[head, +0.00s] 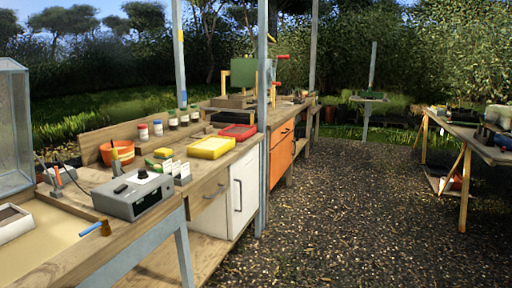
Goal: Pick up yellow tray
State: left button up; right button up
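The yellow tray (211,155) lies flat on the wooden workbench, left of the middle in the head view. Its rim is yellow and its inside looks pale. It sits near the bench's front edge, above a white cabinet door, close to a grey upright post. Neither of my grippers shows in this view.
A red tray (238,138) lies just behind the yellow one. A grey box device (133,194), an orange pot (123,151) and small jars (157,127) stand on the bench. A grey post (262,120) rises at its front edge. The gravel floor (340,210) is open.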

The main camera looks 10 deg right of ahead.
aim_at(212, 147)
jog(key=z, duration=3.1)
jog(key=i, duration=0.1)
jog(key=u, duration=1.9)
jog(key=i, duration=2.6)
jog(key=u, duration=0.85)
jog(key=i, duration=1.35)
jog(key=u, duration=1.3)
